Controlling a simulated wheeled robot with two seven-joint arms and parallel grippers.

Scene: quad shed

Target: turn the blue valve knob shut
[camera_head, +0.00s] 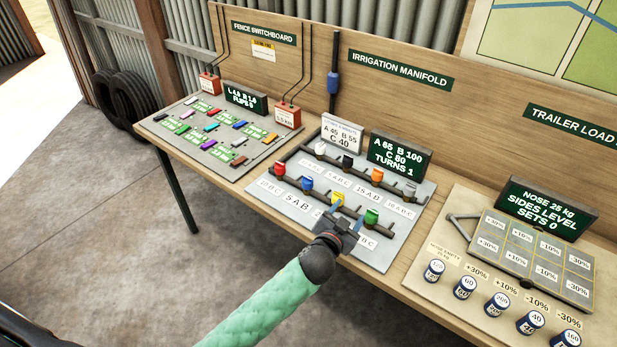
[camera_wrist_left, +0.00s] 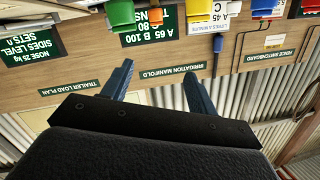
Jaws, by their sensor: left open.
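The blue valve knob (camera_head: 307,184) stands on the lower pipe of the irrigation manifold board, left of the yellow knob (camera_head: 337,198) and the green knob (camera_head: 371,216). My left gripper (camera_head: 347,214) is open and empty, with its fingers by the yellow and green knobs in the head view, to the right of the blue knob. The left wrist view appears upside down; the two spread fingers (camera_wrist_left: 158,80) show there with nothing between them. A blue knob (camera_wrist_left: 263,8) is at its top edge, partly cut off. My right gripper is not in view.
A red knob (camera_head: 279,169) stands left of the blue one, and several other knobs line the upper pipe. A green sign (camera_head: 400,154) stands behind the manifold. The switchboard panel (camera_head: 178,150) is to the left; weight cans (camera_head: 465,287) are to the right.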

